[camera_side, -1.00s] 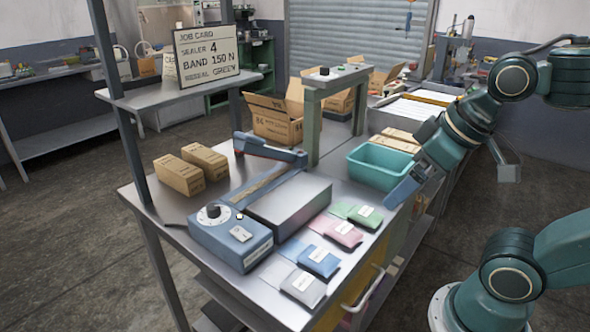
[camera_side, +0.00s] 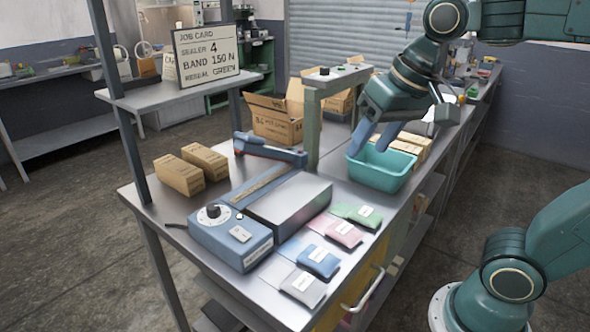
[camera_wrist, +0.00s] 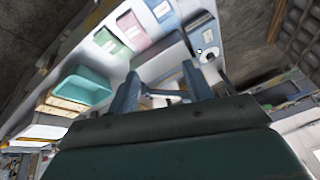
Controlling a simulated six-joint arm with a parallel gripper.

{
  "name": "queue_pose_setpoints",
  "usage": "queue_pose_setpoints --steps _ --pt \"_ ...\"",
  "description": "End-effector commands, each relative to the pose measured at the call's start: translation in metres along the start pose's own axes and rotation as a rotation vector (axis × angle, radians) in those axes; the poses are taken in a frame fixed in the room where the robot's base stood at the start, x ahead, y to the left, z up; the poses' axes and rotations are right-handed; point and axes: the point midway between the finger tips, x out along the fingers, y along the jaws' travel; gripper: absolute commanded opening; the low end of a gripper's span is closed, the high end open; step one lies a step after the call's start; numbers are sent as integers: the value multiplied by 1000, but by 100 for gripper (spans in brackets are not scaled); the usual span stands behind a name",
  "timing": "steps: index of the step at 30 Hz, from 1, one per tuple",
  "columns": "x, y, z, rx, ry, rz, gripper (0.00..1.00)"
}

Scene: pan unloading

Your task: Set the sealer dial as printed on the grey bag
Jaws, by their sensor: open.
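The blue sealer (camera_side: 230,240) stands at the front left of the bench, with a black-knobbed dial (camera_side: 213,211) on a white plate on top. The dial also shows in the wrist view (camera_wrist: 209,55); its setting is too small to read. The grey bag (camera_side: 302,288) lies nearest the front of a row of bags, its white label too small to read. My gripper (camera_side: 372,145) is open and empty, above the teal bin's far left side, away from the sealer.
Blue (camera_side: 318,261), pink (camera_side: 343,233) and green (camera_side: 357,213) bags lie behind the grey bag. The teal bin (camera_side: 384,181) stands at the right edge. Two brown cartons (camera_side: 180,175) sit left of the sealer's arm. A green-legged stand (camera_side: 312,130) rises behind.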

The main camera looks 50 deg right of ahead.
Motion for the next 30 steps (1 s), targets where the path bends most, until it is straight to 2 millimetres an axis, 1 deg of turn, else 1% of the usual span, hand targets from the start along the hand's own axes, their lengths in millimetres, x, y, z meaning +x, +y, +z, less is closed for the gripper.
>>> queue_pose_setpoints --steps 1,3,8,14,18,23,30 --pt "0 -7 -12 43 -15 4 50" --pt "0 -15 -25 109 -33 10 50" --pt "4 -34 -57 258 -70 28 50" --pt "15 -59 -93 445 -111 60 50" --pt "27 -77 -116 575 -138 89 50" --pt "44 -97 -141 723 -162 127 50" --pt "77 -128 -170 943 -189 196 50"
